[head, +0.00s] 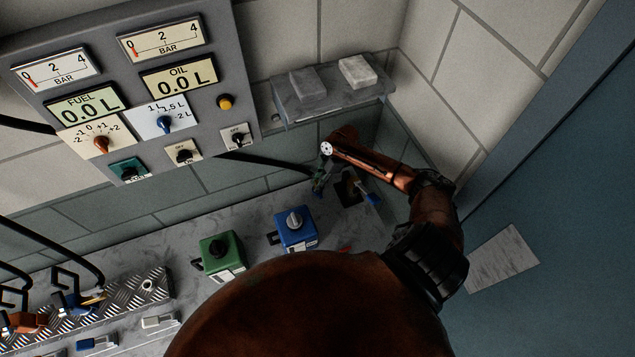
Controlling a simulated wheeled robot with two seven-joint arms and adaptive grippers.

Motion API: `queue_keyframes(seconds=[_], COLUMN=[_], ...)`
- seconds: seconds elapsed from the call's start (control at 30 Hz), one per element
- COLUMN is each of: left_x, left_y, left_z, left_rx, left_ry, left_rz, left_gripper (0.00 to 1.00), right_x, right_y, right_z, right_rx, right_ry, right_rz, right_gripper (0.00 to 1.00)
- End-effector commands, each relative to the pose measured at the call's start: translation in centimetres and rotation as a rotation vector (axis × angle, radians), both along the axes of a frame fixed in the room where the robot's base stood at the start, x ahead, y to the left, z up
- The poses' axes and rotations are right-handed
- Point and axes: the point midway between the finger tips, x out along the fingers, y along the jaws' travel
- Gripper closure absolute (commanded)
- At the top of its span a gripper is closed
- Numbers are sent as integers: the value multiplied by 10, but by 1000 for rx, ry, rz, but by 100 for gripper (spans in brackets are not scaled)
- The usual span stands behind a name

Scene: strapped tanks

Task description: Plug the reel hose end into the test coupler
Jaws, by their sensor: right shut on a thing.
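My right gripper (319,183) is at the end of my orange arm, low in front of the back wall, above the far right part of the grey bench. It is small and dark here, and shut on the end of a black hose. The black hose (265,161) runs to it from behind the gauge panel. The hose end itself is mostly hidden by the gripper. Just right of the gripper is a dark square fitting (351,187) with a blue part; it may be the test coupler, but I cannot tell. Contact between the two is unclear. My left gripper is not in view.
A gauge panel (213,88) hangs at upper left. A shelf (330,101) with two blocks is above the gripper. Green (221,252) and blue (295,229) knob boxes stand on the bench. A tread-plate rack (150,285) with hoses is at lower left.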

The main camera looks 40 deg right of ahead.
Motion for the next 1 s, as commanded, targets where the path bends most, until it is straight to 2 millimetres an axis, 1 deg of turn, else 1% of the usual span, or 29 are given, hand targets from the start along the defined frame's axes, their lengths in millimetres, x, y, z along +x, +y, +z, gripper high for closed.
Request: queue_keyframes(seconds=[0.03, 0.07, 0.33, 0.37, 0.77, 0.87, 1.0], left_x=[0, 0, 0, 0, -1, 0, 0], left_y=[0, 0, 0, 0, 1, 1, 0], left_z=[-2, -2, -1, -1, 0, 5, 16], left_rx=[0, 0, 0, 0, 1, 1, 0], left_ry=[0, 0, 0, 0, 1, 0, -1], left_rz=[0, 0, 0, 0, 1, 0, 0], left_gripper=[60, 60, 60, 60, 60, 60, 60], right_x=[-1, -1, 0, 0, 0, 0, 0], right_y=[-1, -1, 0, 0, 0, 0, 0], right_z=[-3, -3, -1, -1, 0, 6, 22], right_rx=[-1, -1, -1, -1, 0, 0, -1], right_ry=[2, 2, 0, 0, 0, 0, 0], right_rz=[-1, -1, 0, 0, 0, 0, 1], right_gripper=[100, 78, 59, 58, 58, 58, 58])
